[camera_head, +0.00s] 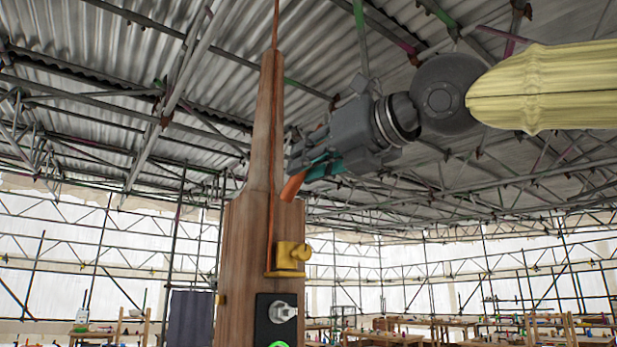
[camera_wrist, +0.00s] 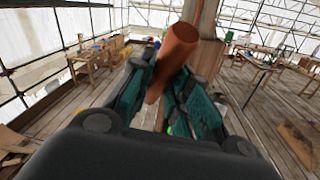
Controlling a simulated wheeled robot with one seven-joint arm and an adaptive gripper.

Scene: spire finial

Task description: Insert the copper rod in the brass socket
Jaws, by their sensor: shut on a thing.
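My gripper (camera_head: 322,165) is shut on the copper rod (camera_head: 292,187), in front of the wooden spire (camera_head: 264,140) and to the right of its narrow upper part. The rod tilts, its visible lower end pointing down and left. In the wrist view the rod (camera_wrist: 172,62) stands between the teal finger pads of my gripper (camera_wrist: 170,92). The brass socket (camera_head: 291,254) is on the spire's lower part, below the rod and apart from it. It has a short knob on its right side. Its opening cannot be made out, and I cannot pick it out in the wrist view.
A thin copper strip (camera_head: 271,225) runs down the spire to the socket. A black plate (camera_head: 276,318) with a grey fitting is below it. Scaffold poles and a corrugated roof surround the spire. Workbenches (camera_head: 385,338) stand far behind. Open air lies right of the spire below my gripper.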

